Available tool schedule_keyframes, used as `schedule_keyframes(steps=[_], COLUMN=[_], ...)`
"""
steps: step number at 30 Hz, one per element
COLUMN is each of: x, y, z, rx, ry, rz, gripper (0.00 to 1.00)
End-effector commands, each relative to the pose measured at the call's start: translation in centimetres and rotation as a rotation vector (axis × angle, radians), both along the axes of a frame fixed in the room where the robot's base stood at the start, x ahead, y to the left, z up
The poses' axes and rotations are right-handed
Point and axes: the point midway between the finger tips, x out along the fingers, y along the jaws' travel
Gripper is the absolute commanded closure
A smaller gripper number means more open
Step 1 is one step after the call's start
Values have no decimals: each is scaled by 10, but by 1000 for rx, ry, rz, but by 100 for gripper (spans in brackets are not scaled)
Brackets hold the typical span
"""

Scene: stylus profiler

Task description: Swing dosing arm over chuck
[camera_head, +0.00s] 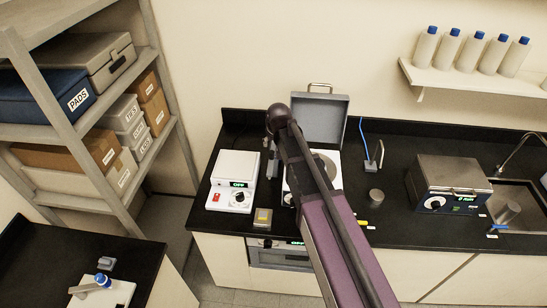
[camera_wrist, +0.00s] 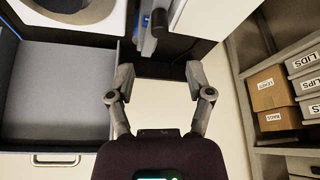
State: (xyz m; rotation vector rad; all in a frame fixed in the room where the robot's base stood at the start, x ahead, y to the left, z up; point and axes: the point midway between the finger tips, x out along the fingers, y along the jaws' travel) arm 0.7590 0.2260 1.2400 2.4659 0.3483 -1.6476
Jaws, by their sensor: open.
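In the wrist view a dark disc on white, apparently the chuck (camera_wrist: 78,6), is cut off at the top left. A dark, blue-edged post-like part, apparently the dosing arm (camera_wrist: 158,20), stands beyond my fingertips at the top of the wrist view. My gripper (camera_wrist: 159,84) is open and empty, with a visible gap to that part. Its fingers are hidden in the head view.
The open lid (camera_wrist: 55,95) fills the left of the wrist view, close to my left finger. A white hotplate-like device (camera_head: 232,183) stands left of the profiler. A steel bath (camera_head: 450,183) is on the right. A shelf with boxes (camera_head: 110,150) stands at left.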

Motion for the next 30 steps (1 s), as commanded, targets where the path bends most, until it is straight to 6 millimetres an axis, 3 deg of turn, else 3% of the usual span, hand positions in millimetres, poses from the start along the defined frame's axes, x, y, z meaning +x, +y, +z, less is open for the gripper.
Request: schedule_keyframes(steps=[30], x=[32], y=[9], z=[-83], rx=[0], ry=[0], rz=[0], gripper=[33])
